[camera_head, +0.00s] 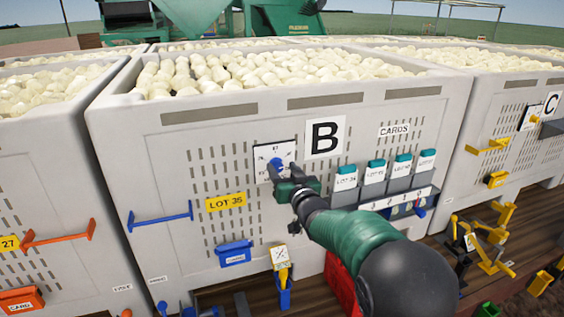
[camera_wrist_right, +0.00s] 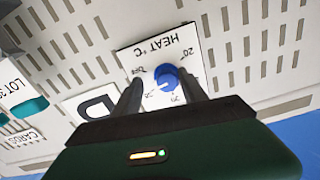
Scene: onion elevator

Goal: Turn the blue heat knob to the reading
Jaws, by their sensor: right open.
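The blue heat knob (camera_wrist_right: 167,75) sits on a white dial plate (camera_wrist_right: 150,45) marked HEAT °C, with OFF and 20 legible; other marks are small. A white pointer line on the knob is too small to read exactly against the scale. In the head view the dial plate (camera_head: 264,156) is on the front of the crate marked B, and the knob (camera_head: 277,162) is partly covered. My right gripper (camera_wrist_right: 163,88) is open, with one finger on each side of the knob; I cannot tell whether they touch it. My left gripper is not in view.
The grey crate (camera_head: 130,150) is full of onions. Card holders (camera_head: 372,190) are right of the dial. A blue bar (camera_head: 160,217), a LOT 35 label (camera_head: 226,202) and a yellow-handled tool (camera_head: 281,262) are on the crate's front. Yellow fittings (camera_head: 487,240) stand at the right.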

